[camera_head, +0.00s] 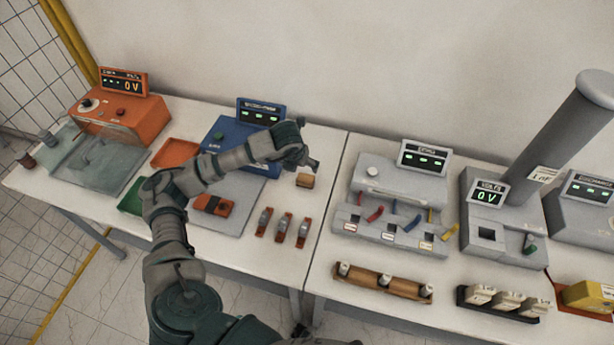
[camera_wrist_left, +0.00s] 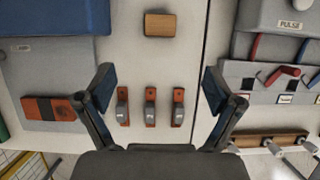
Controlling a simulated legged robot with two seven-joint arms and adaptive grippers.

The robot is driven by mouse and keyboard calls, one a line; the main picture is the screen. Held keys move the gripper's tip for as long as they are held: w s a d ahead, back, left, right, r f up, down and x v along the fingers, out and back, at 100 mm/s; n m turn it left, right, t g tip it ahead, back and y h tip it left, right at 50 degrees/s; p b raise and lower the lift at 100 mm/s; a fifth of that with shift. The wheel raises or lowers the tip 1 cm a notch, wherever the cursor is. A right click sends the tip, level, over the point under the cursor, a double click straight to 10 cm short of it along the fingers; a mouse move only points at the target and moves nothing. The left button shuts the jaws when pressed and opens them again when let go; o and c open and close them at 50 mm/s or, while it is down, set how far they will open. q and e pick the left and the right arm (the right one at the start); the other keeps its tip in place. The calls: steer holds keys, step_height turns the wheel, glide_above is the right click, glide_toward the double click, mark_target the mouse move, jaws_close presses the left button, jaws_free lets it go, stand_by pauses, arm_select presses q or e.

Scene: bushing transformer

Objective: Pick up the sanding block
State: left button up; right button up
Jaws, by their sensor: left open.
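The sanding block looks to be the small tan block (camera_head: 305,180) with a darker edge, lying on the white table near the seam between two table sections. In the left wrist view the block (camera_wrist_left: 160,24) is at the top centre, beyond the fingertips. My left gripper (camera_head: 309,159) is above the table close to the block in the head view. In the wrist view the gripper (camera_wrist_left: 159,88) is open, its two fingers wide apart with nothing between them. The block is apart from the fingers. My right gripper is not in view.
Three orange-and-grey clips (camera_head: 283,227) lie in front of the block. A blue device (camera_head: 240,140) with a grey plate stands left; a grey device (camera_head: 395,200) with coloured levers stands right. An orange-and-black item (camera_head: 213,205) lies on the plate. Bare table surrounds the block.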

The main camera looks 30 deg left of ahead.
arm_select(q)
steer(key=p, duration=0.1)
glide_toward(305, 179)
steer(key=x, duration=0.3)
steer(key=p+x, duration=0.1)
steer(key=x, duration=0.1)
steer(key=shift+a, duration=0.25)
steer(key=shift+w+a+f, duration=0.2)
steer(key=shift+a+f, duration=0.05)
steer(key=shift+f, duration=0.3)
steer(key=f, duration=0.1)
steer(key=f+p, duration=0.1)
steer(key=w+d+f, duration=0.1)
steer(key=shift+w+f, duration=0.1)
steer(key=shift+w, duration=0.05)
steer(key=shift+w+d+f, duration=0.1)
steer(key=shift+w+f, duration=0.05)
steer(key=shift+f, duration=0.25)
steer(key=shift+a, duration=0.25)
steer(key=c, duration=0.4)
steer(key=shift+a+f, duration=0.1)
steer(key=shift+a, duration=0.2)
steer(key=c, duration=0.8)
steer(key=shift+c, duration=0.2)
steer(key=shift+d+r, duration=0.25)
step_height(305, 179, up, 9)
steer(key=shift+f+b, duration=0.1)
steer(key=shift+b, duration=0.6)
steer(key=shift+a+r, duration=0.15)
steer(key=shift+r, duration=0.25)
